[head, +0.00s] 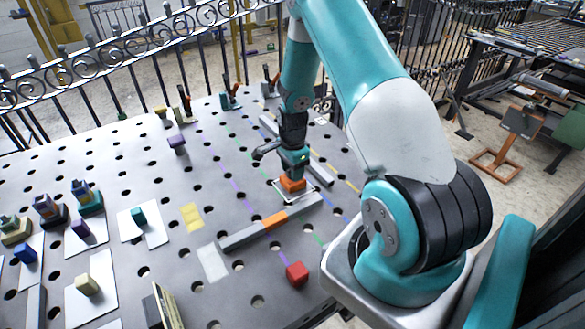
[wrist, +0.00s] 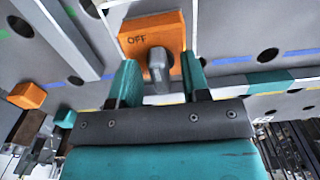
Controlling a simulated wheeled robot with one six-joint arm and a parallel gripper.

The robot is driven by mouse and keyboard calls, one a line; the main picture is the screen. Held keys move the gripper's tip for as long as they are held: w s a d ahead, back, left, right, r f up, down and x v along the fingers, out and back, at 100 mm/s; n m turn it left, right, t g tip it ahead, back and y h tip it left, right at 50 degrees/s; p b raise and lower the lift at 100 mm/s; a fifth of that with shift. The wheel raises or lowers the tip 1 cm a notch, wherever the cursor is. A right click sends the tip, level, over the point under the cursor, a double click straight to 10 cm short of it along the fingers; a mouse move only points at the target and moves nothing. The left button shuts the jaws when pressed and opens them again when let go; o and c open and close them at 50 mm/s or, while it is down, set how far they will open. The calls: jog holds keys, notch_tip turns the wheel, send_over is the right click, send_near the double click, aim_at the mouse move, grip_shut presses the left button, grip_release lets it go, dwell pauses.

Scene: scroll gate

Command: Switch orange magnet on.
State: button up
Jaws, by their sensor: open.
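The orange magnet (head: 292,184) sits on a white plate on the grey perforated table, directly below my gripper (head: 293,170) in the head view. In the wrist view the orange magnet (wrist: 150,37) shows the word OFF and a grey knob (wrist: 157,66) on its face. My gripper (wrist: 160,82) is open, with its teal fingers on either side of the knob. I cannot tell whether the fingers touch it. In the head view the gripper hides most of the magnet's top and the knob.
A grey bar with an orange section (head: 274,220) lies in front of the magnet, and a red block (head: 297,273) stands nearer. Several coloured blocks and clamps, including a teal block (head: 138,216), stand left. A railing borders the far side.

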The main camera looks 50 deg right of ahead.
grip_shut()
jog(key=shift+n, duration=0.3)
jog(key=n+b, duration=0.1)
jog(key=n, duration=0.2)
jog(key=shift+n, duration=0.3)
jog(key=n+b, duration=0.1)
jog(key=n, duration=0.3)
jog(key=shift+n+b, duration=0.3)
jog(key=shift+b, duration=0.05)
jog(key=n, duration=0.4)
jog(key=shift+n+b, duration=0.3)
jog(key=shift+b, duration=0.1)
jog(key=shift+n+b, duration=0.3)
jog(key=shift+n, duration=1.9)
